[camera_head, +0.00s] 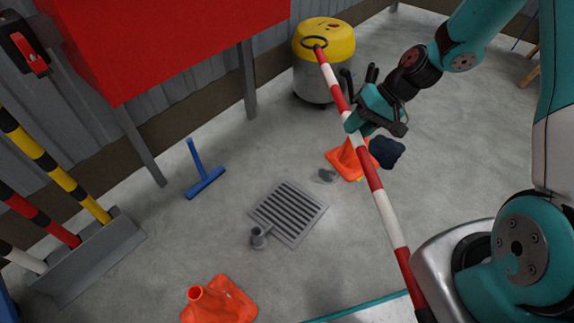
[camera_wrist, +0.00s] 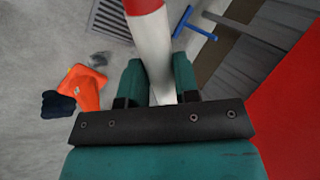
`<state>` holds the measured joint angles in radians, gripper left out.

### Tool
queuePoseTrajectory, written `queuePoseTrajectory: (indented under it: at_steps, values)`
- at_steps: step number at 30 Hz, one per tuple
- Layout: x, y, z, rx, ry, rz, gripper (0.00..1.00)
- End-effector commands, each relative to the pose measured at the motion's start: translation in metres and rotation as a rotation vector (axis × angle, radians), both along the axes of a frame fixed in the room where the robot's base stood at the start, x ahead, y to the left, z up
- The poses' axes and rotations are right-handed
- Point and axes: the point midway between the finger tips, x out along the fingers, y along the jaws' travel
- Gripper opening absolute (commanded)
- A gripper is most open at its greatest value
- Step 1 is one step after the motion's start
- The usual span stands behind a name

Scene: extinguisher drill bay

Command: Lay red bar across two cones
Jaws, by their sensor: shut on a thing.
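The red bar (camera_head: 370,165), banded red and white, is held in the air by my gripper (camera_head: 357,122) and slants from upper middle to lower right in the head view. In the wrist view my gripper (camera_wrist: 160,80) is shut around a white band of the bar (camera_wrist: 150,40). One orange cone (camera_head: 352,158) stands on the floor behind the bar, partly hidden by it; it also shows at the left of the wrist view (camera_wrist: 88,85). A second orange cone (camera_head: 218,300) stands at the bottom of the head view. The bar is apart from the second cone.
A floor drain (camera_head: 288,212) with a small grey object (camera_head: 260,237) lies between the cones. A dark blue item (camera_head: 386,151) shows beside the far cone. A yellow-topped vacuum (camera_head: 322,70), a blue squeegee (camera_head: 203,180) and a rack (camera_head: 95,258) of striped bars stand around.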

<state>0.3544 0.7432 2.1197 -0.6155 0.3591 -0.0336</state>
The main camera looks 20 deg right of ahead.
Motion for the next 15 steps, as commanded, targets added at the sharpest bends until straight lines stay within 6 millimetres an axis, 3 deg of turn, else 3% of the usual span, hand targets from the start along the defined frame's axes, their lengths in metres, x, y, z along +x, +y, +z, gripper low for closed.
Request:
queuePoseTrajectory:
  at_steps: [1,3,9,15]
  values:
    - [0.006,0.006,-0.034,0.001,0.001,-0.046,0.0]
    - [0.016,0.016,-0.061,0.001,0.001,-0.131,0.0]
    - [0.046,0.046,-0.132,0.003,-0.005,-0.39,0.0]
    - [0.071,0.071,-0.185,0.002,-0.008,-0.624,0.0]
